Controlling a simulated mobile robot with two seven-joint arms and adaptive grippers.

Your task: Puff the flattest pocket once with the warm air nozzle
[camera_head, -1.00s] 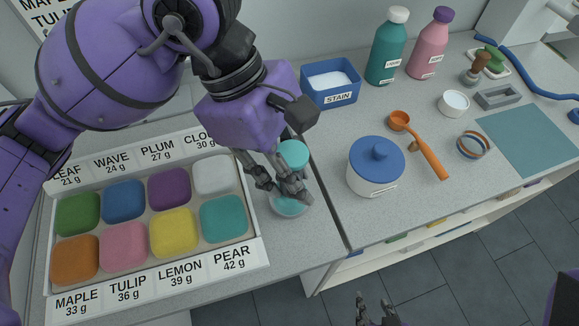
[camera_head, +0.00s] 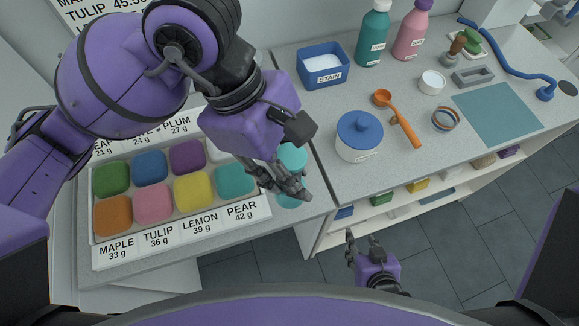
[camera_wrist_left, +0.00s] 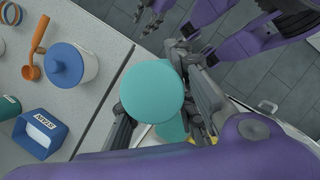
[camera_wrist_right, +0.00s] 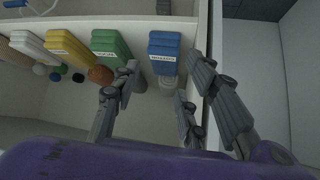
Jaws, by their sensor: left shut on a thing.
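A teal round-topped thing (camera_head: 292,157) stands or is held at the right end of the colour tray; its round top fills the middle of the left wrist view (camera_wrist_left: 152,92). My left gripper (camera_head: 284,186) is shut on it, and the fingers hide its middle. My right gripper (camera_head: 364,244) is below the counter's front edge. In the right wrist view its fingers (camera_wrist_right: 155,100) are apart and empty, in front of a shelf with a green pack (camera_wrist_right: 110,46) and a blue pack (camera_wrist_right: 163,45). I cannot make out a warm air nozzle or a flattest pocket.
A tray (camera_head: 165,241) holds several coloured blocks with name and weight labels. A blue STAIN box (camera_head: 323,77), a blue-lidded pot (camera_head: 358,148), an orange spoon (camera_head: 404,124) and a teal mat (camera_head: 497,113) lie on the right counter. Bottles stand behind.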

